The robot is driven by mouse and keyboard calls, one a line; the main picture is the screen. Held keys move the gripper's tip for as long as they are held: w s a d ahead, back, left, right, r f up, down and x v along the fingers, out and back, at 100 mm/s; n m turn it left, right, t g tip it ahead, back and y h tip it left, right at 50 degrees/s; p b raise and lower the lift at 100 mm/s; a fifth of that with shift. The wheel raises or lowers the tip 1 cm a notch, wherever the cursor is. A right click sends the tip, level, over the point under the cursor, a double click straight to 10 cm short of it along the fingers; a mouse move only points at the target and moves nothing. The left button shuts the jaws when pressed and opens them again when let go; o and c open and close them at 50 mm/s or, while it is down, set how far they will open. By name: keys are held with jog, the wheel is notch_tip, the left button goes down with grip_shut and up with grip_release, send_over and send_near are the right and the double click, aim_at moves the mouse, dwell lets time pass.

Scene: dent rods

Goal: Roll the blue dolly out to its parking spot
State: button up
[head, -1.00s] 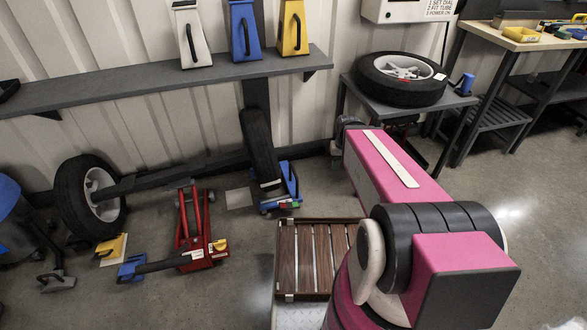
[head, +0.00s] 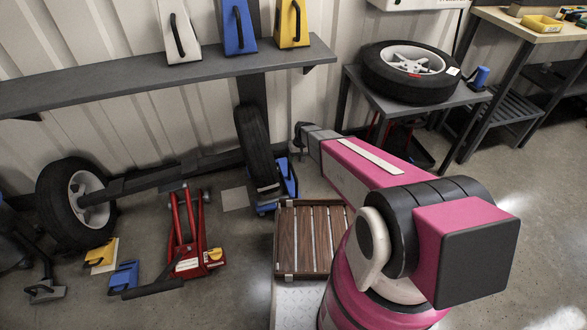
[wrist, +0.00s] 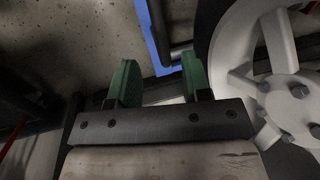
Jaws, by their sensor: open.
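The blue dolly (head: 287,188) is on the floor against the wall below the shelf, with an upright tyre (head: 255,148) on or right beside it. In the head view, the end of my arm and my gripper (head: 300,148) are over the dolly's right side; the fingers are too small to tell there. In the wrist view, my gripper (wrist: 160,80) has two green-padded fingers apart with nothing between the tips. A blue bar of the dolly (wrist: 152,40) and a dark rod (wrist: 182,56) lie just beyond them, and a white-rimmed wheel (wrist: 280,70) is close at the right. A marked parking spot is not clear.
A red floor jack (head: 190,245) stands left of the dolly, with a wheel on an axle (head: 82,195) further left. Yellow (head: 101,255) and blue (head: 125,277) blocks lie near it. A table with a tyre (head: 408,72) is at the right. Floor at the right is bare.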

aim_at(293, 170)
jog(key=f, duration=0.2)
jog(key=a+f, duration=0.1)
jog(key=f, duration=0.4)
jog(key=shift+s+a, duration=0.15)
grip_shut()
